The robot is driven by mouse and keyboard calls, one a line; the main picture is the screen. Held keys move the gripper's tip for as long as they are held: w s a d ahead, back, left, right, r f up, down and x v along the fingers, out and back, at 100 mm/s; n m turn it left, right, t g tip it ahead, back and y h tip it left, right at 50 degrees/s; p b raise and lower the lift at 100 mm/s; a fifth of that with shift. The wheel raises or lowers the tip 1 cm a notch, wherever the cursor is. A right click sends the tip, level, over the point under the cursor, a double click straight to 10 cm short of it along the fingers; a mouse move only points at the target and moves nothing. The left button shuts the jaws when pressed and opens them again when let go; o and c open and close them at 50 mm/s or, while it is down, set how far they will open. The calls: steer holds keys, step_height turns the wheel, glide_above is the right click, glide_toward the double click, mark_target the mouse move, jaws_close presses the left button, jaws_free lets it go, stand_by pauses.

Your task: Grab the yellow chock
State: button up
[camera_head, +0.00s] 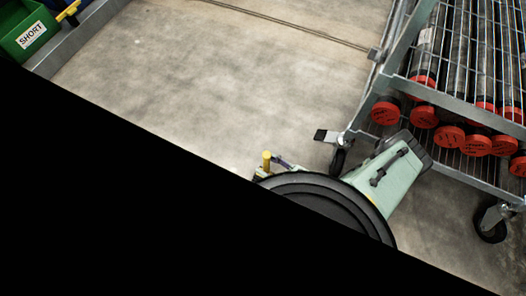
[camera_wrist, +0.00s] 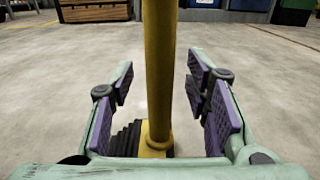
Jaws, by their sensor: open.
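The yellow chock shows in the wrist view as an upright yellow post (camera_wrist: 159,70) on a yellow foot, with a black ribbed part (camera_wrist: 126,139) low beside it. Its post top runs out of the picture. My gripper (camera_wrist: 161,84) is open, with purple-padded fingers on both sides of the post. There is a visible gap between the post and the pads on each side. In the head view, a short piece of the yellow post (camera_head: 267,159) shows beside my gripper (camera_head: 282,162); my arm and a black area hide the rest.
A wheeled metal rack (camera_head: 450,105) with several red-capped core tubes (camera_head: 450,136) stands at right, its caster (camera_head: 338,161) close to my arm. A green bin (camera_head: 26,33) labelled SHORT is at upper left. The concrete floor (camera_head: 215,85) between is clear.

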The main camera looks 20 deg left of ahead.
steer(key=shift+a, duration=0.25)
steer(key=shift+c, duration=0.4)
jaws_close()
stand_by(0.5)
